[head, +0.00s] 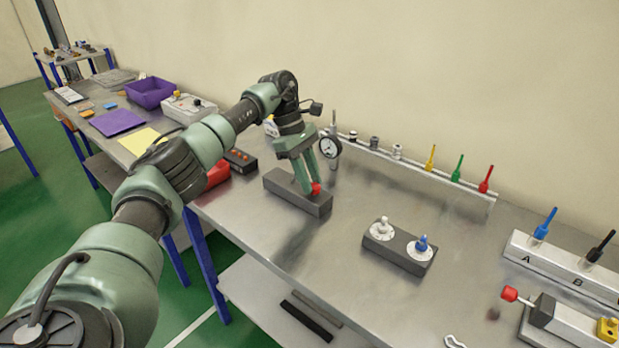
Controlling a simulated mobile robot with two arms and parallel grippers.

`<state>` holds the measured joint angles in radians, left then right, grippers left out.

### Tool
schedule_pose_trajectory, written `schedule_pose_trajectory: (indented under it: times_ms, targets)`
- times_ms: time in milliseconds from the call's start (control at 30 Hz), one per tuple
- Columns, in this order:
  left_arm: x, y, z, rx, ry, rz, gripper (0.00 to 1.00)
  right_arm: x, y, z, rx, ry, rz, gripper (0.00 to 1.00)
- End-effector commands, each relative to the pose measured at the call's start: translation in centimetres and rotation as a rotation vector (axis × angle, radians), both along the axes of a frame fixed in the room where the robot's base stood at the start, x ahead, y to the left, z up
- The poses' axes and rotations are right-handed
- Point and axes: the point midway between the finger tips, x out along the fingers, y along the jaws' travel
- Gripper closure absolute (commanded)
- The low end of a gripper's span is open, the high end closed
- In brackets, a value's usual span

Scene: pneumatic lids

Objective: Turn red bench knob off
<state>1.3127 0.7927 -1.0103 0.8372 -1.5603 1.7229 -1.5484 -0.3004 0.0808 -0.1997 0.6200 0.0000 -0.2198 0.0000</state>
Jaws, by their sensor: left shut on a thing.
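The red bench knob (316,189) sits on a dark grey block (283,193) on the steel bench. My left gripper (309,190) reaches down over the block from above. It is shut on the red knob, and its fingers hide part of the knob. The knob's dial and pointer direction cannot be made out. My right gripper is not in view.
A second dark block (399,248) with a white and a blue knob stands to the right. A gauge (329,146) stands just behind my gripper. A rail (420,169) with coloured tools runs along the back. The bench (345,225) between the blocks is clear.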

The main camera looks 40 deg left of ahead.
Motion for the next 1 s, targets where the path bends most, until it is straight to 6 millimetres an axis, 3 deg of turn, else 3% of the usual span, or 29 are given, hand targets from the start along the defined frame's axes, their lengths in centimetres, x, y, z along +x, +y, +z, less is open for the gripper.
schedule_pose_trajectory:
  times_ms: [733, 767, 833, 1000]
  targets:
    - [0.17, 0.08, 0.05, 0.003, -0.003, -0.092, 1.00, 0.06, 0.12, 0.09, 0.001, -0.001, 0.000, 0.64]
    - [0.17, 0.08, 0.05, 0.002, -0.003, -0.092, 0.70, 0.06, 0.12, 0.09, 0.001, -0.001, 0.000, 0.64]
    - [0.16, 0.07, 0.05, 0.002, -0.003, -0.092, 0.51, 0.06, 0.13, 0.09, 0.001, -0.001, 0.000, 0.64]
    - [0.15, 0.05, 0.03, 0.002, -0.002, -0.091, 0.51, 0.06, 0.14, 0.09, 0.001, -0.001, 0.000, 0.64]
